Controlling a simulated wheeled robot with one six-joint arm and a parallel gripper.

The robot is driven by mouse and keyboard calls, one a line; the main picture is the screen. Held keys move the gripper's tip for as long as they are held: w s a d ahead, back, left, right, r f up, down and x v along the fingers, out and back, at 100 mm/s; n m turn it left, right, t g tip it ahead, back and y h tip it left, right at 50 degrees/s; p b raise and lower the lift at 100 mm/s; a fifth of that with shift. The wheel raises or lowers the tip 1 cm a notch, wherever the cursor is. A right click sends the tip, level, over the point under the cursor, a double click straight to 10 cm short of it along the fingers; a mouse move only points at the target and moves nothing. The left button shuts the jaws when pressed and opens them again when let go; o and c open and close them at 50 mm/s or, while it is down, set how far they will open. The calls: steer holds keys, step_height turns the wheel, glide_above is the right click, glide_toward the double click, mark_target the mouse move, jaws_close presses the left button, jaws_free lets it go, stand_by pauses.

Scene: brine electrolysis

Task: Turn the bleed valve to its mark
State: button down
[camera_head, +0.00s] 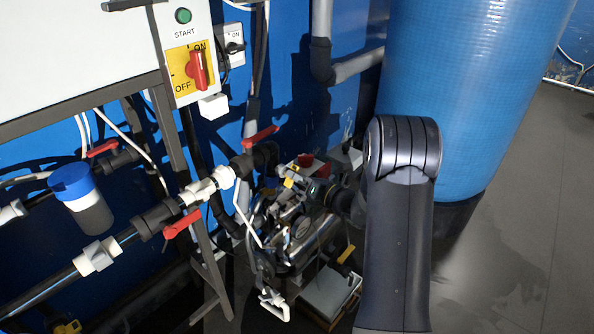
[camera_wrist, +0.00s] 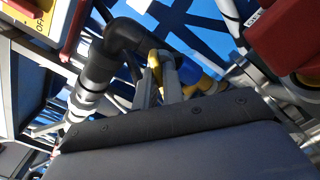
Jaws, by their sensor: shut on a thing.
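My gripper (camera_wrist: 161,68) is shut on a small yellow handle (camera_wrist: 153,60), which I take to be the bleed valve's. Only a part of the handle shows beside the grey fingers in the wrist view. In the head view my gripper (camera_head: 293,188) reaches left from my dark arm into crowded pipework, with a yellow piece (camera_head: 290,183) at its tip. The valve body is mostly hidden behind the fingers and wrist. I cannot make out the mark or the handle's exact angle to it.
A black pipe elbow (camera_wrist: 128,35) stands close to my fingers. Red-handled valves (camera_head: 260,138) sit on the pipe run. A control box (camera_head: 190,70) with a red switch is at upper left. A large blue tank (camera_head: 470,90) stands right; grey floor (camera_head: 530,240) beside it is clear.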

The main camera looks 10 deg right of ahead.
steer(key=m+p, duration=0.3)
steer(key=m, duration=0.2)
steer(key=m+p, duration=0.3)
steer(key=m, duration=0.2)
steer(key=shift+w+d+f+m+p, duration=0.1)
steer(key=shift+f+m+p, duration=0.1)
steer(key=shift+m+p, duration=0.1)
steer(key=shift+f, duration=0.1)
stand_by(0.3)
steer(key=c, duration=1.5)
jaws_free()
steer(key=shift+d, duration=0.1)
steer(key=v, duration=1)
steer(key=shift+s+d, duration=0.15)
steer(key=shift+s, duration=0.2)
